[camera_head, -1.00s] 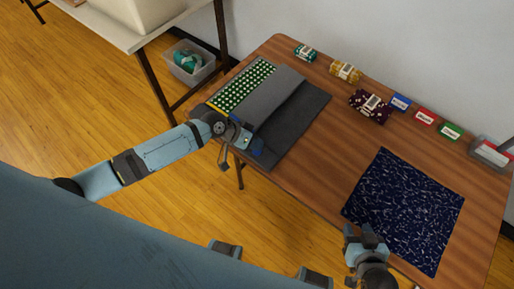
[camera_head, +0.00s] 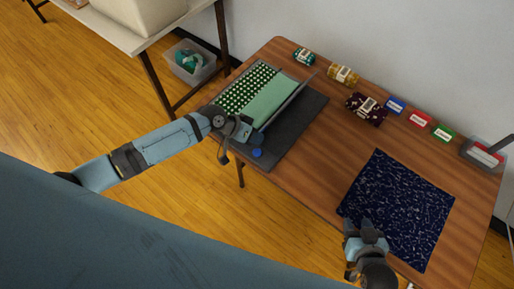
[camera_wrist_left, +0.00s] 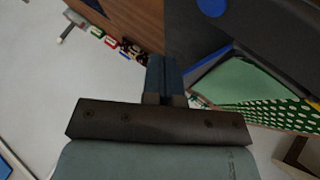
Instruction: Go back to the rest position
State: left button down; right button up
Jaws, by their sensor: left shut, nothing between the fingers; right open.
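My left gripper (camera_head: 250,132) is shut and empty at the near left edge of the wooden table (camera_head: 330,128), close to a dark grey mat (camera_head: 290,133). Its closed fingers (camera_wrist_left: 164,78) also show in the left wrist view. On the mat lie a green fabric with white dots (camera_head: 247,88) and a plain mint-green piece (camera_head: 268,98), with a thin grey panel (camera_head: 288,102) tilted up beside it. My right gripper (camera_head: 366,230) is open, at the near edge of a navy patterned cloth (camera_head: 405,205); its fingertips are hard to make out.
Teal (camera_head: 304,56), yellow (camera_head: 343,75) and dark purple (camera_head: 366,108) bundles line the back, with blue (camera_head: 395,105), red (camera_head: 419,119) and green (camera_head: 443,132) labels. A clear container (camera_head: 482,154) stands at right. A bin (camera_head: 190,62) stands on the floor.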

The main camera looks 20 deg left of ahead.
dwell(0.5)
pick_arm(q)
jog(key=shift+s+d, duration=0.1)
jog(key=shift+s, duration=0.05)
jog(key=s+d+t+p, duration=0.1)
jog(key=s+d+t, duration=0.15)
jog(key=s, duration=0.45)
jog(key=s+a+r+n+t+y+p, duration=0.1)
jog(key=s+a+t+y, duration=0.4)
jog(key=s, duration=0.5)
jog(key=a+r, duration=0.1)
jog(key=a, duration=0.1)
jog(key=shift+s+a+r+n, duration=0.2)
jog(key=shift+s+a+n, duration=0.1)
dwell(1.2)
